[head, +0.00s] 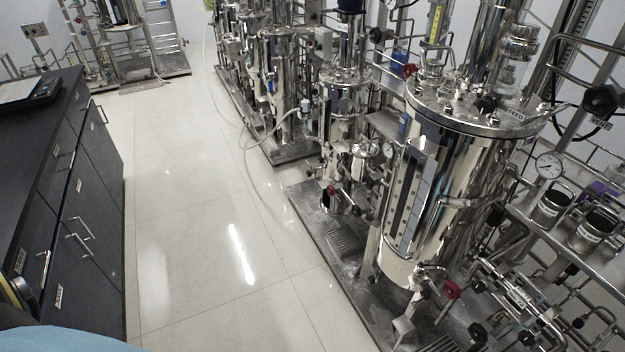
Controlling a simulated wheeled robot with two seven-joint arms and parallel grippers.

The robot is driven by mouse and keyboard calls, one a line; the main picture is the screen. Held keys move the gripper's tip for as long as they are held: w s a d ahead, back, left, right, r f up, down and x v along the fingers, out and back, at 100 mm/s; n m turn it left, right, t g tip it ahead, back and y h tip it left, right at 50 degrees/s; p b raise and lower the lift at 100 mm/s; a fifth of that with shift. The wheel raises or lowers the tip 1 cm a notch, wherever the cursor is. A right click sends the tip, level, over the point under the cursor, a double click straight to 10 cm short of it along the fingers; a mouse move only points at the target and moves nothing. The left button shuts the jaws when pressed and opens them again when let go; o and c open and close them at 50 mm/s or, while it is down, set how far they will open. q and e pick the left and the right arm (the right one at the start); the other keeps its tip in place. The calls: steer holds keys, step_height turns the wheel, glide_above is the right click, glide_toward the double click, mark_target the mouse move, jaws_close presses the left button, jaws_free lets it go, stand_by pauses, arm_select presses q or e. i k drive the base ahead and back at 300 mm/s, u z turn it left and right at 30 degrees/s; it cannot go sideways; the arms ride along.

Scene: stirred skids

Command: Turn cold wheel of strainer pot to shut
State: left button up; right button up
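A tall steel vessel (445,190) with a lid marked FEED stands on a skid at the right. I cannot tell which vessel is the strainer pot, and no wheel is readably marked cold. A red hand wheel (452,290) is low by the vessel, and another red wheel (410,71) is near its lid. A black wheel (601,101) marked VENT is at the upper right. Neither gripper is in view.
Dark cabinets (95,190) with handles line the left side. The pale tiled floor (190,230) between them and the skids is clear. More steel skids (275,100) run toward the back, with a hose (245,130) beside them. Dense pipework (520,300) fills the lower right.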

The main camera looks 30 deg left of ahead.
mark_target(368, 178)
steer(key=u, duration=1.5)
steer(key=i, duration=3.85)
steer(key=z, duration=3.35)
